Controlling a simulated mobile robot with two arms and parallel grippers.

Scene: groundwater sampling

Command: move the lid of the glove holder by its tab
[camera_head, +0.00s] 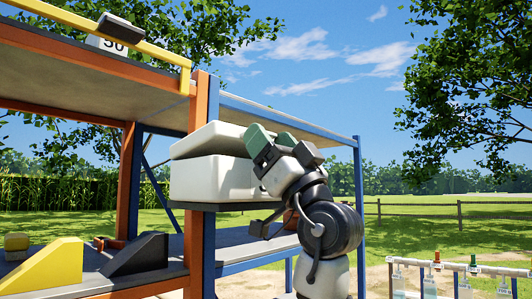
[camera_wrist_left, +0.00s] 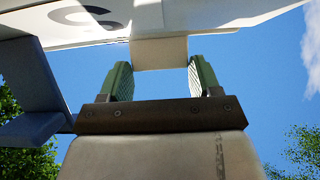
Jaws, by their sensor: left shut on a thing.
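The glove holder (camera_head: 212,180) is a white box on a grey shelf in the head view. Its white lid (camera_head: 208,139) lies over the top and looks slightly tilted. My left gripper (camera_head: 271,138) is at the right end of the lid, with its green fingertips pointing up. The head view does not show the tab clearly, as my gripper covers that spot. My right gripper is not in view.
The orange-and-blue shelf rack (camera_head: 198,230) holds the box; an orange post stands close to its left. Yellow (camera_head: 50,265) and black (camera_head: 140,254) wedges lie on the lower shelf. A white rack (camera_head: 460,268) with hanging items stands at lower right.

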